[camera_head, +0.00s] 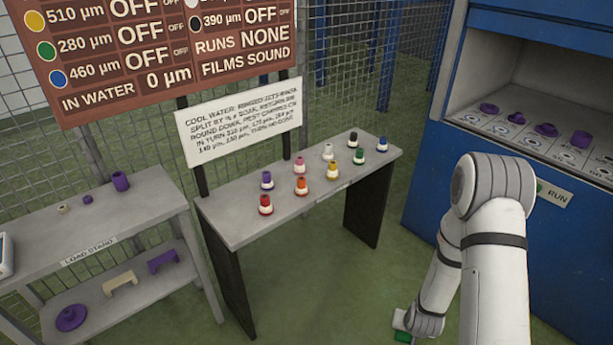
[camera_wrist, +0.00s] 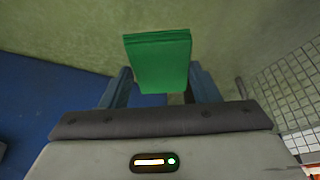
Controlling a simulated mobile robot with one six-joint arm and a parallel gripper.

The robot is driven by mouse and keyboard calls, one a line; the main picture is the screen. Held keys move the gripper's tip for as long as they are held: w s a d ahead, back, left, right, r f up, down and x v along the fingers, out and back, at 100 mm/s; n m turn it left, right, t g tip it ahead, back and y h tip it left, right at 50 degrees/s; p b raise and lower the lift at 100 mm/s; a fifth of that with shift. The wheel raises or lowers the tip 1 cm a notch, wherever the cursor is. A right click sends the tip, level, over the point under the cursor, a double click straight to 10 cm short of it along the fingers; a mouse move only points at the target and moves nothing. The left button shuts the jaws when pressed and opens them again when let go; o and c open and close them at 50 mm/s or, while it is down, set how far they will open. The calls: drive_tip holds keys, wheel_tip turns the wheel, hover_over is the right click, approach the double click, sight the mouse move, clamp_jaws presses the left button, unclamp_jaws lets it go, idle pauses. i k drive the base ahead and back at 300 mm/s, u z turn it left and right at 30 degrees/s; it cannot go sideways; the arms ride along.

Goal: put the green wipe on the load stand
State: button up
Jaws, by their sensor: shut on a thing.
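The green wipe (camera_wrist: 160,60) is a flat, folded green block in the wrist view, held between the two fingers of my gripper (camera_wrist: 163,88). In the head view only a small part of the green wipe (camera_head: 402,337) shows at the bottom edge, beside the end of my arm, low over the green floor. The load stand (camera_head: 30,264) is a grey two-level table at the left of the head view, marked by a label. Its top bears a purple cylinder (camera_head: 121,181), a small purple piece (camera_head: 87,199) and a small beige ring (camera_head: 63,208).
The load stand's lower shelf holds a purple disc (camera_head: 71,318), a beige bracket (camera_head: 120,283) and a purple bracket (camera_head: 162,261). A middle table (camera_head: 235,232) bears several coloured bottles. A blue cabinet (camera_head: 440,130) with purple parts stands right. Green floor lies open between.

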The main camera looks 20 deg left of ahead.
sight(151, 201)
drive_tip(key=u, duration=0.2)
drive_tip(key=i, duration=0.2)
drive_tip(key=u, duration=1.8)
drive_tip(key=k, duration=0.6)
drive_tip(key=u, duration=0.3)
drive_tip(key=i, duration=1.6)
drive_tip(key=z, duration=0.35)
